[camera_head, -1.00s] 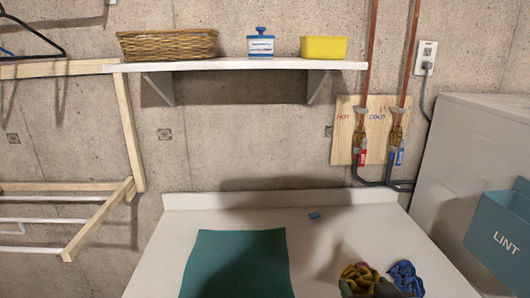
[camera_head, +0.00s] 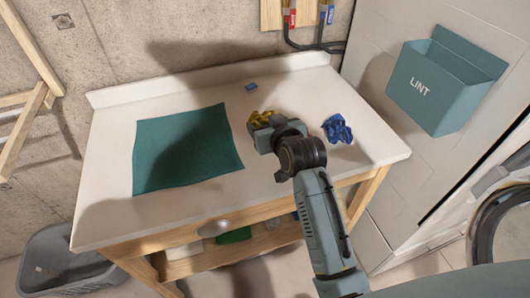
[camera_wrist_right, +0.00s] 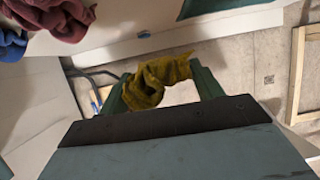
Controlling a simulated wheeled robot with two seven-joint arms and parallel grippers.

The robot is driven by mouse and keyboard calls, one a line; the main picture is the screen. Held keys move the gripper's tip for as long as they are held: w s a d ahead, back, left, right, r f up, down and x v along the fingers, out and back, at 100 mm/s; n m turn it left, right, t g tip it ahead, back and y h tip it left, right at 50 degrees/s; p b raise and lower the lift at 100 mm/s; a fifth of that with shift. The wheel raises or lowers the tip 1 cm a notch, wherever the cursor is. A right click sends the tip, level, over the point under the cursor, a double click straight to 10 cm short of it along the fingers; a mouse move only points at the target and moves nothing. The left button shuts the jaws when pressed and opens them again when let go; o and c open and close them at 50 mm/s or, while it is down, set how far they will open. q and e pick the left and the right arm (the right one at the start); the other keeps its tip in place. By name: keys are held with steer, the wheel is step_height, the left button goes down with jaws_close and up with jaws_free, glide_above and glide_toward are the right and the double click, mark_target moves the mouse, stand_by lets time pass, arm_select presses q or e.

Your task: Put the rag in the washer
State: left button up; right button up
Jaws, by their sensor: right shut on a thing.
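A yellow rag (camera_wrist_right: 158,82) is pinched between the green fingers of my right gripper (camera_wrist_right: 160,85) in the right wrist view. In the head view, the right gripper (camera_head: 263,121) is over the white tabletop, with some yellow cloth (camera_head: 262,115) showing at its tip. How far the rag is above the table is hard to tell. A front-loading machine with a round door (camera_head: 499,232), likely the washer, is cut off at the right edge. Whether its door is open is unclear. My left gripper is out of view.
A blue cloth (camera_head: 337,128) lies right of the gripper; a dark red cloth (camera_wrist_right: 62,16) shows in the wrist view. A green mat (camera_head: 185,148) lies on the table (camera_head: 300,85). A teal LINT bin (camera_head: 430,95) hangs at right. A grey basket (camera_head: 70,268) stands lower left.

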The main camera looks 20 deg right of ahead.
steer(key=b, duration=0.1)
glide_above(267, 158)
step_height(267, 158, down, 5)
steer(key=shift+f, duration=2.3)
steer(key=shift+f, duration=0.15)
steer(key=o, duration=1)
steer(key=shift+c, duration=0.2)
